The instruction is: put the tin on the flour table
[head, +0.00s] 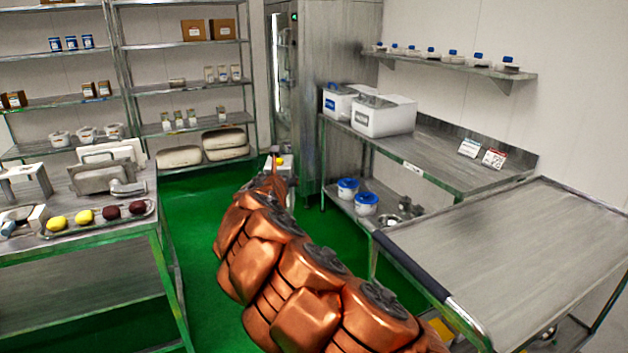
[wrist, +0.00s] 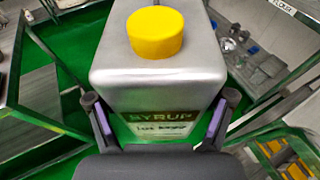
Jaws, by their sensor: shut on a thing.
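The tin is silver with a yellow cap and a SYRUP label; it fills the middle of the wrist view (wrist: 155,75). My gripper (wrist: 160,105) is shut on its sides, one finger at each side, and the tin looks upright. In the head view only a little of the tin, with its yellow cap (head: 279,161), shows beyond my copper arm, which hides the gripper. The flour table seems to be the steel bench (head: 455,160) at the right, with a small label on its front edge. In the wrist view a label reading like FLOUR (wrist: 284,6) shows at top right.
White bins (head: 384,118) stand at the bench's back left, and two small signs (head: 480,151) near its right end. Its middle top is clear. A bare steel table (head: 520,250) stands nearer. A left table holds a tray (head: 100,222). Green floor lies between.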

